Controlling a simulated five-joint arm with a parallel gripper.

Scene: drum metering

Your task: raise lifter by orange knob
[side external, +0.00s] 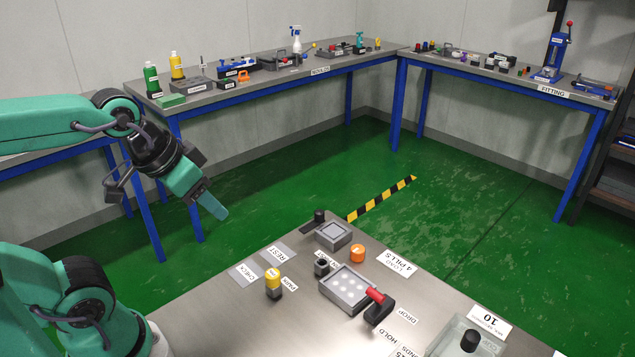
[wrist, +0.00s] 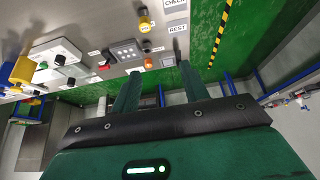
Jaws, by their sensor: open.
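A short orange cylinder, likely the orange knob (side external: 358,253), stands on the steel table beside a grey square block with a recessed top (side external: 333,235). In the wrist view the orange knob (wrist: 147,46) is small, beyond the fingertips. I cannot tell which part is the lifter or how it joins the knob. My gripper (side external: 213,206) is in the air left of the table's far end, well apart from the knob. In the wrist view my gripper (wrist: 160,72) has its fingers spread with nothing between them.
A grey tray with pale round spots (side external: 347,287) and a red-handled black part (side external: 376,300) stand nearby. A yellow-topped container (side external: 273,280) and a small dark cylinder (side external: 321,266) stand left of them. A clear box (side external: 468,338) is at the front right.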

